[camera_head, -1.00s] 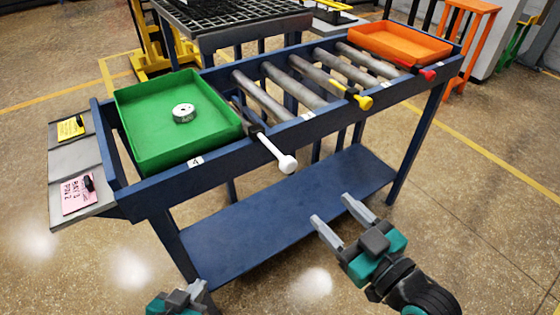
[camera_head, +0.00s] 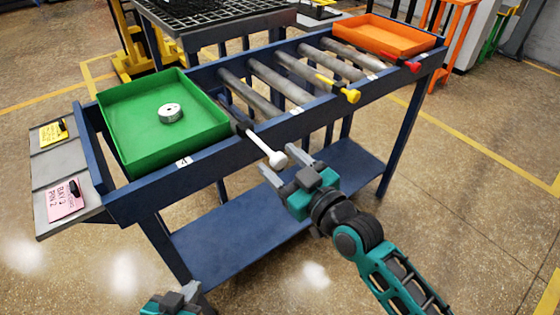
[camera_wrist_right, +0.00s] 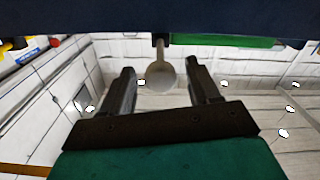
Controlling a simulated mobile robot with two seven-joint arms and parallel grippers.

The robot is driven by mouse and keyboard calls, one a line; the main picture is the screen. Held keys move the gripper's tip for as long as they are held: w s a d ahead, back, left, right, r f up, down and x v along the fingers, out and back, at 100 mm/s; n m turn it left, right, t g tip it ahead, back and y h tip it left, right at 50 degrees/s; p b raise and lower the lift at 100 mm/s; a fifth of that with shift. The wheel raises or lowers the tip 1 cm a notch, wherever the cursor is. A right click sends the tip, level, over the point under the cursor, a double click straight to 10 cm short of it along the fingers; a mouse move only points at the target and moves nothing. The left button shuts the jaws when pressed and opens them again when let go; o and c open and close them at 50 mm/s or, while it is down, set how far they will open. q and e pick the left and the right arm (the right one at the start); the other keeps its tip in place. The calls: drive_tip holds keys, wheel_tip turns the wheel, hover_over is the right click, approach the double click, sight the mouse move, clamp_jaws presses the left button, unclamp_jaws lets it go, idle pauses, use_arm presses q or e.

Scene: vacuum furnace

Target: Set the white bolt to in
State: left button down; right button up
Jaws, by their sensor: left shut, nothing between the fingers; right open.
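The white bolt (camera_head: 267,148) sticks out through the front rail of the blue rack, beside the green tray, with its round knob toward me. In the right wrist view its knob (camera_wrist_right: 160,75) shows between and beyond my fingertips. My right gripper (camera_head: 283,168) is open, just in front of and below the knob, with a finger on either side in the picture; the fingers also show in the wrist view (camera_wrist_right: 164,80). I cannot tell if they touch it. My left gripper (camera_head: 184,296) is shut and empty at the bottom edge, far from the bolt.
The green tray (camera_head: 135,110) holds a white round part (camera_head: 171,113). A yellow bolt (camera_head: 350,95) and a red bolt (camera_head: 413,66) stick out farther right, near an orange tray (camera_head: 395,30). The rack's front rail (camera_head: 240,142) and lower shelf (camera_head: 235,235) lie close to my right arm.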

drive_tip(key=shift+w+a, duration=0.25)
drive_tip(key=shift+w, duration=0.05)
drive_tip(key=shift+c, duration=0.2)
clamp_jaws()
idle(0.3)
